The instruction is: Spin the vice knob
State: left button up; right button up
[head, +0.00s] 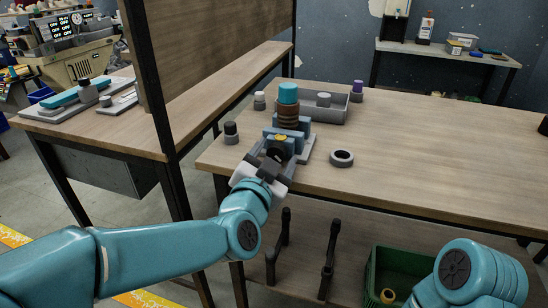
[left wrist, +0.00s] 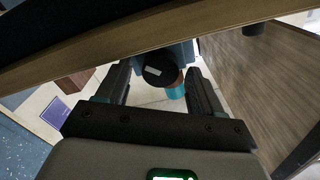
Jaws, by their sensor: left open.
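The vice (head: 307,150) is a blue and grey clamp near the front left edge of the wooden table. A brown ribbed piece with a teal cap (head: 289,92) stands upright in it. My left gripper (head: 272,160) is at the front of the vice with its fingers apart. In the left wrist view the round dark vice knob (left wrist: 159,70) lies between the two fingers of the left gripper (left wrist: 158,78), with gaps visible on both sides. In the head view the gripper partly hides the knob. My right forearm shows at lower right; its gripper is out of view.
A grey ring (head: 341,158) lies right of the vice. A grey tray (head: 335,108) is behind it. A black-topped piece (head: 231,133) stands at left. The table's right side is mostly clear. A green crate (head: 393,262) is below.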

pick_arm(q)
jog(key=c, duration=1.1)
jog(key=shift+o, duration=0.2)
jog(key=n+b, duration=0.2)
jog(key=shift+f+n, duration=0.1)
jog(key=shift+n, duration=0.3)
jog(key=n+b, duration=0.2)
jog(key=n, duration=0.2)
jog(key=shift+n+b, duration=0.3)
jog(key=n+b, duration=0.1)
jog(key=n, duration=0.1)
jog(key=shift+w+a+n, duration=0.1)
jog(key=shift+n, duration=0.2)
jog(key=shift+n+b, duration=1.15)
jog(key=shift+n, duration=0.75)
